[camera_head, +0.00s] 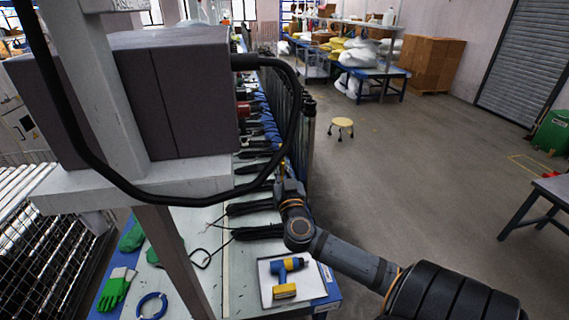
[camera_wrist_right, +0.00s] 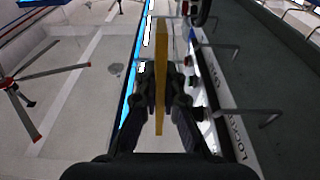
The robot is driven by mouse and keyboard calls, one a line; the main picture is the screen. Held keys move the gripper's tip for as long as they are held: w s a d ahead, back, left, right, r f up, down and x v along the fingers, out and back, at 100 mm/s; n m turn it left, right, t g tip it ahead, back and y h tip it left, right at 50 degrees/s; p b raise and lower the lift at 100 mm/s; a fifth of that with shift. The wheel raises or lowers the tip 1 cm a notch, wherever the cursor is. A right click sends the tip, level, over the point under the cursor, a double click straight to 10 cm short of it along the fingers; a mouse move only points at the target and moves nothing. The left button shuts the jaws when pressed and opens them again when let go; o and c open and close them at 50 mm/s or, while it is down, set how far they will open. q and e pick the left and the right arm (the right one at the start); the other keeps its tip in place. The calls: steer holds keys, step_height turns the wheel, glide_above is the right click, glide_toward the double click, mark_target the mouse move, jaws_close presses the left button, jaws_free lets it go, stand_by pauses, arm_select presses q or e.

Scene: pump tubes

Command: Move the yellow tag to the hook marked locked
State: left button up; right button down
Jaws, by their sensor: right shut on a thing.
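The yellow tag (camera_wrist_right: 160,60) is a long thin strip, seen nearly edge-on in the right wrist view. My right gripper (camera_wrist_right: 160,92) is shut on it, with the tag sticking out beyond the fingertips. In the head view this gripper (camera_head: 284,182) is beside the hanging black cable, and only a sliver of yellow shows there. A board (camera_wrist_right: 222,110) with dark lettering, partly readable as "LOCK", runs along the right of the tag in the wrist view. Grey hooks (camera_wrist_right: 262,111) stick out from it. Whether the tag touches a hook cannot be told. My left gripper is not in view.
A large dark box (camera_head: 140,100) and a thick black cable (camera_head: 292,120) block part of the head view. The workbench (camera_head: 243,285) holds a yellow-blue drill (camera_head: 288,265), green gloves (camera_head: 117,288) and a blue ring (camera_head: 152,305). Open floor lies to the right.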

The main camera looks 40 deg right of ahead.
steer(key=w+a+f+b, duration=0.1)
steer(key=w+a+b, duration=0.2)
steer(key=a, duration=0.5)
steer(key=shift+w+f, duration=0.25)
steer(key=shift+w, duration=0.65)
steer(key=shift+a, duration=0.1)
stand_by(0.4)
steer(key=c, duration=1.4)
jaws_free()
steer(key=shift+f, duration=0.1)
